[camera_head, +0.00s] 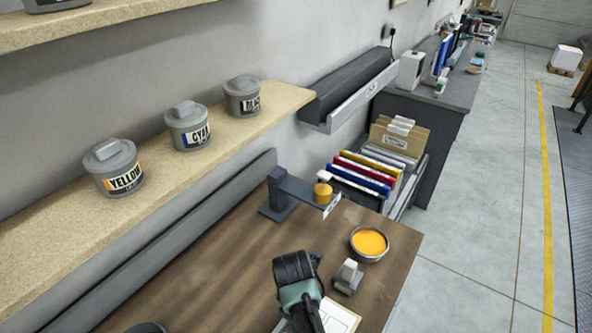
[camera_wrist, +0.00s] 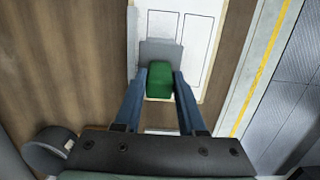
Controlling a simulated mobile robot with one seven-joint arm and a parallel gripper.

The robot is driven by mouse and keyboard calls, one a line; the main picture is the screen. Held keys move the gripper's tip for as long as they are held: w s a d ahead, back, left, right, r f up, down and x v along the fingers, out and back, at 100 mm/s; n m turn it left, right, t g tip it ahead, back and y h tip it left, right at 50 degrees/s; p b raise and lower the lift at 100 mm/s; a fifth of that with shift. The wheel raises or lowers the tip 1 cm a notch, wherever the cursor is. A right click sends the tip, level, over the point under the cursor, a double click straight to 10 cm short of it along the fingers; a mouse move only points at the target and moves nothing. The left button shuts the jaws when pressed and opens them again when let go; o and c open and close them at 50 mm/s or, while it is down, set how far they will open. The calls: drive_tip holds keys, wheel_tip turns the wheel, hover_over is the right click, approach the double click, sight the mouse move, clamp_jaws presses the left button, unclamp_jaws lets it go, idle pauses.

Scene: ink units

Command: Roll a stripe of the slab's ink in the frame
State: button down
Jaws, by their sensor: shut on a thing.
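In the wrist view my gripper (camera_wrist: 163,74) is shut on a green block (camera_wrist: 160,84), probably a roller's handle, with a grey part (camera_wrist: 160,50) beyond it. They are over a white sheet (camera_wrist: 192,22) with outlined rectangular frames. I cannot tell whether the grey part touches the sheet. The sheet (camera_head: 342,318) also shows at the bottom of the head view, partly behind my arm; my fingers are hidden there. A round dish of yellow-orange ink (camera_head: 369,242) sits on the table to the right. I cannot make out a separate ink slab.
A grey block with a knob (camera_head: 348,277) stands between my arm and the dish. Labelled tins (camera_head: 188,126) line the shelf (camera_head: 70,215).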

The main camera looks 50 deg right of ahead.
drive_tip(key=shift+d+b, duration=2.7)
drive_tip(key=shift+d, duration=2)
drive_tip(key=shift+w+a+p, duration=0.1)
drive_tip(key=shift+a+p, duration=2.8)
drive_tip(key=shift+a, duration=0.15)
drive_tip(key=shift+a+r+p, duration=0.1)
drive_tip(key=shift+a+p, duration=0.85)
drive_tip(key=shift+a, duration=0.1)
drive_tip(key=shift+a+p, duration=2.1)
drive_tip(key=shift+a, duration=1.15)
drive_tip(key=shift+s+r+p, duration=0.15)
drive_tip(key=shift+r+p, duration=0.6)
drive_tip(key=shift+r, duration=0.75)
drive_tip(key=shift+s+r+p, duration=0.15)
drive_tip(key=shift+r+p, duration=0.6)
drive_tip(key=shift+r, duration=0.7)
